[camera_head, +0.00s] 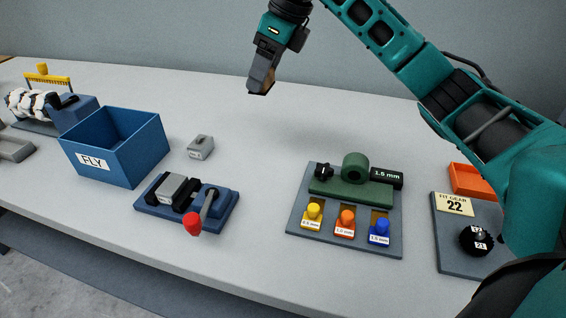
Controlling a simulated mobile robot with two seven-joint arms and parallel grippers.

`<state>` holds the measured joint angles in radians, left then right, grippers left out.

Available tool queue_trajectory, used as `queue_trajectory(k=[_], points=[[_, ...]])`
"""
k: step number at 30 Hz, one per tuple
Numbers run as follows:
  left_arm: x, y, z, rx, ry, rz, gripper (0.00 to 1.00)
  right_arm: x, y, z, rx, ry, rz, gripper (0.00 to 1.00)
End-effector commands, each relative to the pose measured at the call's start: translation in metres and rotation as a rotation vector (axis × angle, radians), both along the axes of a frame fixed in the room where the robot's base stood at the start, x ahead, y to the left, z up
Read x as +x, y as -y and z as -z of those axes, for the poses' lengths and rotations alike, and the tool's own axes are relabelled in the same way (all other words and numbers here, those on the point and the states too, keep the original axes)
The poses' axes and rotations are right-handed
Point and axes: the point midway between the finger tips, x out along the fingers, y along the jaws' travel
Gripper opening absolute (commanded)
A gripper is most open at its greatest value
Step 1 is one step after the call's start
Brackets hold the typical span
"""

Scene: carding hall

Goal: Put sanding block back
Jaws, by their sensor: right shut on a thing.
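My right gripper (263,82) hangs at the upper middle, above the back of the table, its fingers pointing down. It is shut on a small brown block, which looks like the sanding block (261,86); only a little of it shows between the fingers. The block is held clear of the tabletop. My left gripper is not in view.
On the pale table (270,130) stand a blue FLY box (142,150), a small grey block (200,147), a blue fixture with a red-knobbed lever (190,224), a gauge board with coloured knobs (302,237), a FIT GEAR 22 board (456,258) and an orange tray (469,182). The table's middle is clear.

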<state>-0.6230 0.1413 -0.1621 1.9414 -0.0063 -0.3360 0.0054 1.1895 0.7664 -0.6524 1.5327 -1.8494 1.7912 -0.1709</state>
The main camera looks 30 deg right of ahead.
Motion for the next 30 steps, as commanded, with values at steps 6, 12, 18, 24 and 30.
queue_trajectory(k=[6,12,18,24,30], points=[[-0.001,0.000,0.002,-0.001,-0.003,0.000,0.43,0.002,-0.003,0.001,-0.003,0.000,-0.001,0.39],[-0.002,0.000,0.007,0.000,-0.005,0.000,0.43,0.001,-0.003,0.045,-0.003,-0.006,-0.001,0.39],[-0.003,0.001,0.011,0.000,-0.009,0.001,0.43,0.001,-0.003,0.098,-0.002,-0.005,0.000,0.39],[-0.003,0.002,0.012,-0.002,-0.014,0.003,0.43,0.001,-0.003,0.141,-0.001,-0.003,0.000,0.39],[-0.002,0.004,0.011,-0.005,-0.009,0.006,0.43,0.002,-0.003,0.156,-0.003,0.001,-0.001,0.39]])
